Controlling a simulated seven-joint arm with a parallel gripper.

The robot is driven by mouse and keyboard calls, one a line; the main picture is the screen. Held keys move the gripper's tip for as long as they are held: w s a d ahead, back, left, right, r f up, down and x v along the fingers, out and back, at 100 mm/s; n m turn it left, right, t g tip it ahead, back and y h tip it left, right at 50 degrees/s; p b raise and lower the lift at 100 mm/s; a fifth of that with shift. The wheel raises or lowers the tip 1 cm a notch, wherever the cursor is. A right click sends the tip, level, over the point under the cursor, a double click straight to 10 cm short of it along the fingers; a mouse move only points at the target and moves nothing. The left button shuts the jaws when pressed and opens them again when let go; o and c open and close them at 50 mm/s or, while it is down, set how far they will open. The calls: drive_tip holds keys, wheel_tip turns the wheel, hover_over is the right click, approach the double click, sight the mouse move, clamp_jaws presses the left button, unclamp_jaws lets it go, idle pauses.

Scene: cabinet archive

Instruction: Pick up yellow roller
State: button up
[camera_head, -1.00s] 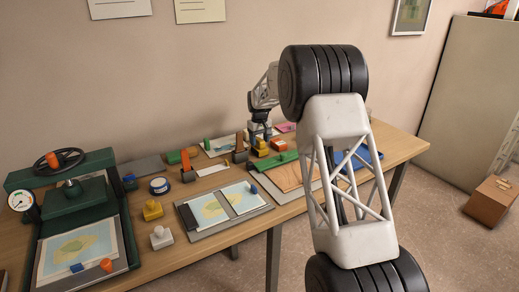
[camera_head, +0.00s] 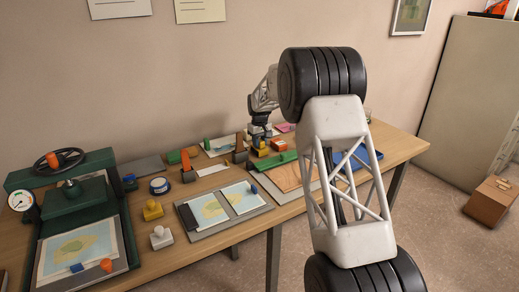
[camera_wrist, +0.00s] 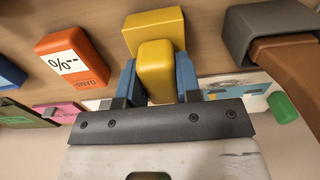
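A yellow block with a rounded upright grip (camera_wrist: 155,70) is in the upper middle of the wrist view; the task's yellow roller may be this piece. In the head view a yellow piece (camera_head: 259,150) shows low at my gripper (camera_head: 261,137), on the far part of the table. My gripper's two blue fingers (camera_wrist: 157,85) stand on either side of the yellow grip in the wrist view. I see no clear gap there, but cannot tell whether they press on it. Another yellow knobbed piece (camera_head: 153,210) stands farther left on the table.
An orange block (camera_wrist: 72,60) stands left of the yellow block. A grey block with a brown handle (camera_wrist: 270,25) is close on the right, and a green knob (camera_wrist: 283,106) sits below it. A green press (camera_head: 75,205) fills the table's left end.

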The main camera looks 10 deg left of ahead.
sight(260, 140)
clamp_jaws()
drive_tip(key=shift+r, duration=0.1)
drive_tip(key=shift+r, duration=1.5)
drive_tip(key=shift+s+r, duration=0.1)
drive_tip(key=shift+r, duration=0.1)
drive_tip(key=s+d, duration=0.3)
drive_tip(key=s, duration=0.4)
drive_tip(key=s+d+r, duration=0.1)
drive_tip(key=s+d, duration=0.2)
drive_tip(key=s, duration=0.4)
drive_tip(key=shift+s+d+r, duration=0.15)
drive_tip(key=shift+d+r, duration=0.05)
drive_tip(key=shift+d, duration=0.1)
